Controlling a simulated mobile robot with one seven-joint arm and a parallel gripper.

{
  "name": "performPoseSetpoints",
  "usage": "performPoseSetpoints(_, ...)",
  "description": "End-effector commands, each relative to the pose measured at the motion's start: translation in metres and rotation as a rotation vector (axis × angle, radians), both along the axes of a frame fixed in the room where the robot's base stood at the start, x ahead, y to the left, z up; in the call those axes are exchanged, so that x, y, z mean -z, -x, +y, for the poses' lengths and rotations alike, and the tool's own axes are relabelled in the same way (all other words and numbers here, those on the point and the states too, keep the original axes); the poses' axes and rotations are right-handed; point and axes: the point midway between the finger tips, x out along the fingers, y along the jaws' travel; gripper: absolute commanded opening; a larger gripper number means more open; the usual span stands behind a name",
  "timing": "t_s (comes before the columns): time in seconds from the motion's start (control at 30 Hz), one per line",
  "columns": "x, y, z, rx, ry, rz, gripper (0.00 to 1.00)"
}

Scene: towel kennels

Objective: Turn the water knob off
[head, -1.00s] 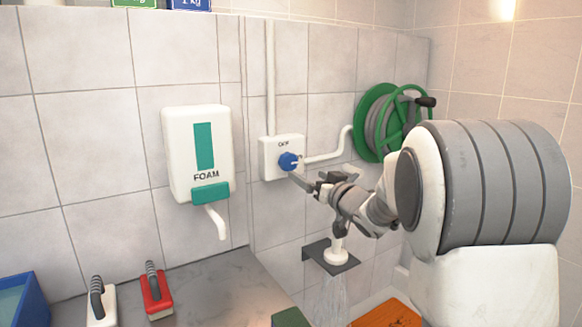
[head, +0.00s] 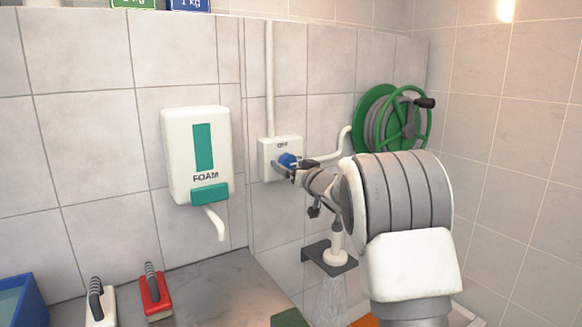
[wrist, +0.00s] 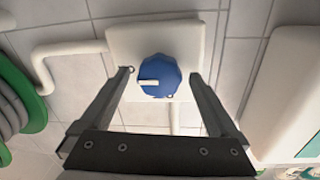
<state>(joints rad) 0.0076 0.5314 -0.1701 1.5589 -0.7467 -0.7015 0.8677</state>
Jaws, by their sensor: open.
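My gripper (head: 284,166) is at the box. In the wrist view my gripper (wrist: 161,78) is open, with one finger on each side of the knob and a small gap to it. Water sprays from a white shower head (head: 336,256) on a dark bracket below.
A green hose reel (head: 372,112) is on the wall right of the box. A foam dispenser (head: 202,150) hangs to the left. A red-based brush (head: 155,292) and a white-based brush (head: 100,304) rest on the grey counter (head: 225,290).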

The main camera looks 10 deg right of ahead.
Motion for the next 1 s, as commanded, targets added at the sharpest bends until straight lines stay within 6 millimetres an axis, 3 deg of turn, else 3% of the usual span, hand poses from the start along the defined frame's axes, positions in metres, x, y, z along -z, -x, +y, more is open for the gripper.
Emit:
performPoseSetpoints(0.07,-0.0001,0.0001,0.0000,0.000,0.000,0.000,0.94)
performPoseSetpoints(0.53,-0.0003,0.0004,-0.0002,0.000,0.000,0.000,0.11)
performPoseSetpoints(1.0,0.0022,0.0002,0.0000,-0.001,0.115,-0.050,0.11)
